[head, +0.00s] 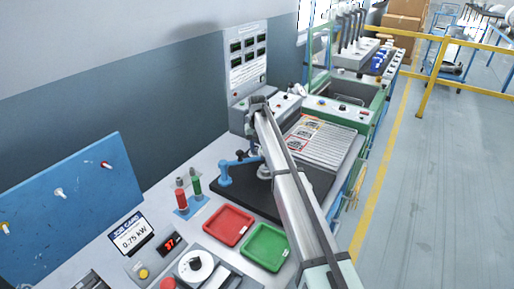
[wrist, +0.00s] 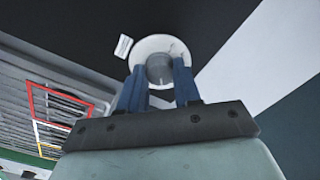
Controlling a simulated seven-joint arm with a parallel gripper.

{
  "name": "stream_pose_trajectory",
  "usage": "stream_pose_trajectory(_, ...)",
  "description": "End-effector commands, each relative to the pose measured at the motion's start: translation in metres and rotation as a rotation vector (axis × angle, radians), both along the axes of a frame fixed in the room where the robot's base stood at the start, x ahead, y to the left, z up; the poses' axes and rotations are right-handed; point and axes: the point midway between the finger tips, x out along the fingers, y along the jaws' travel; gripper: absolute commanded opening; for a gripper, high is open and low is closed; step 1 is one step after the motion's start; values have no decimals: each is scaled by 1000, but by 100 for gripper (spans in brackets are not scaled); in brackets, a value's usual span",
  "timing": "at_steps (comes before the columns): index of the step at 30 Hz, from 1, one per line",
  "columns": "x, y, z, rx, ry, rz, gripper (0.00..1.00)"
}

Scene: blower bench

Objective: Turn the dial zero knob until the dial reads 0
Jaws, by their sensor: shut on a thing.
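In the wrist view, a grey round knob (wrist: 159,66) stands at the middle of a pale round dial (wrist: 150,44) over a black surface. My gripper (wrist: 157,77) has its two blue fingers on either side of the knob and is shut on it. The dial's marks and reading cannot be made out. In the head view, part of a pale round piece (head: 264,174) shows beside my arm, above the black plate. My arm hides most of that area, and the fingers are not clear there.
A blue stand (head: 226,176) rises from the black plate (head: 240,196). A red tray (head: 229,226) and a green tray (head: 266,247) lie in front. A grey panel with displays (head: 247,60) stands behind. A slatted rack (head: 322,146) lies to the right.

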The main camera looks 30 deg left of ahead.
Motion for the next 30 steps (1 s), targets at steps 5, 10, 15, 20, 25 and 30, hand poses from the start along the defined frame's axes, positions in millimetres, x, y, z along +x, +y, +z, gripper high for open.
stream_pose_trajectory(5, 0, 0, 0, 0, 0, -96, 2)
stream_pose_trajectory(10, 0, 0, 0, 0, 0, -155, 2)
stream_pose_trajectory(15, 0, 0, 0, 0, 0, -182, 2)
stream_pose_trajectory(20, 0, 0, 0, 0, 0, -187, 2)
stream_pose_trajectory(25, 0, 0, 0, 0, 0, -186, 2)
stream_pose_trajectory(30, 0, 0, 0, 0, 0, -185, 44)
